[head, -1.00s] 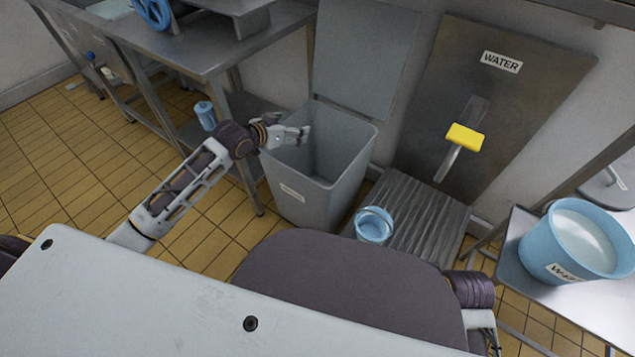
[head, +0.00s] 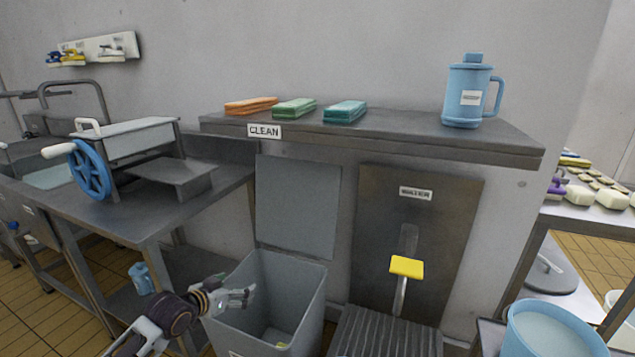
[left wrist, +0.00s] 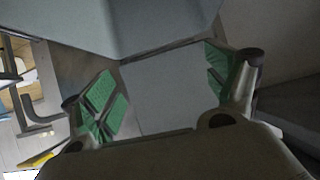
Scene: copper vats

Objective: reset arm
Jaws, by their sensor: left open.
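My left gripper (head: 240,297) is over the near left side of an open grey bin (head: 270,296) in the head view. Its fingers are apart and nothing is between them. In the left wrist view the green-padded fingers of my left gripper (left wrist: 165,95) stand wide apart, with grey surfaces beyond them. My right gripper is out of view.
A steel table (head: 150,215) with a blue-wheeled device (head: 90,170) stands left. A shelf (head: 400,131) above holds folded cloths (head: 293,108) and a blue jug (head: 468,95). A yellow-handled lever (head: 406,267) and a blue bucket (head: 550,330) are right.

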